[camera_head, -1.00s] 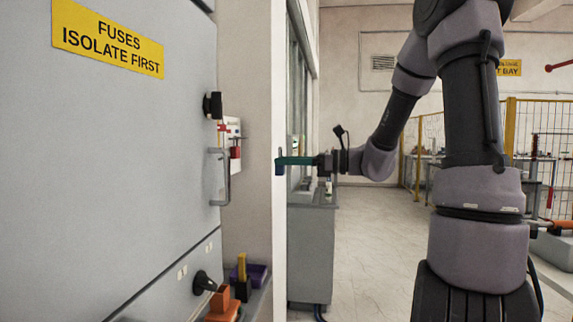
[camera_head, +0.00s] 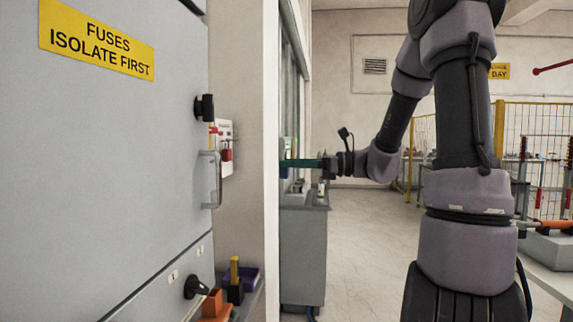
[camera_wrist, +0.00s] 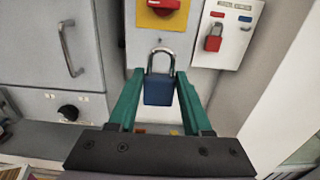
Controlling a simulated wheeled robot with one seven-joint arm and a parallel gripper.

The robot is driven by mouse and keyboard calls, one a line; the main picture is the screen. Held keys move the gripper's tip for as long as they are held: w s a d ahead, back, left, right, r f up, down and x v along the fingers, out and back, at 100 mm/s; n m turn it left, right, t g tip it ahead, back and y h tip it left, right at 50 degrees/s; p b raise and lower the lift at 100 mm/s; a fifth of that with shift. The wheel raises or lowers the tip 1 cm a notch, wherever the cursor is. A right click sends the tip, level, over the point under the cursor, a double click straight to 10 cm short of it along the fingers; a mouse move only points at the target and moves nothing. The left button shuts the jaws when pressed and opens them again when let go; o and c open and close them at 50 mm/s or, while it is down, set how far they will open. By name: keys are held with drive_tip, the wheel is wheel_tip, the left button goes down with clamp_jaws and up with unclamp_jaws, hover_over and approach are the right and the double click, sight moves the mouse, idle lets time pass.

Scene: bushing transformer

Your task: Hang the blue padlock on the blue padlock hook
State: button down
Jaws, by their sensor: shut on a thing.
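My gripper (camera_wrist: 160,80) has green fingers, shut on the blue padlock (camera_wrist: 158,92), with the silver shackle pointing up in the wrist view. In the head view my gripper (camera_head: 284,163) reaches left past a pale wall edge, and the padlock is hard to make out there. A white board (camera_wrist: 232,50) is at the upper right of the wrist view, apart from the padlock. It has a red label, a blue label (camera_wrist: 245,19) and a small hook (camera_wrist: 246,28) below the blue one. A red padlock (camera_wrist: 213,38) hangs on its left side.
A red knob on a yellow plate (camera_wrist: 162,14) is above the blue padlock in the wrist view. A grey cabinet (camera_head: 110,170) with a handle (camera_head: 213,180) is at the left. The pale wall edge (camera_head: 271,220) stands close to my gripper.

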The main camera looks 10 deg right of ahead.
drive_tip(key=shift+v, duration=1.8)
drive_tip(key=shift+w, duration=0.1)
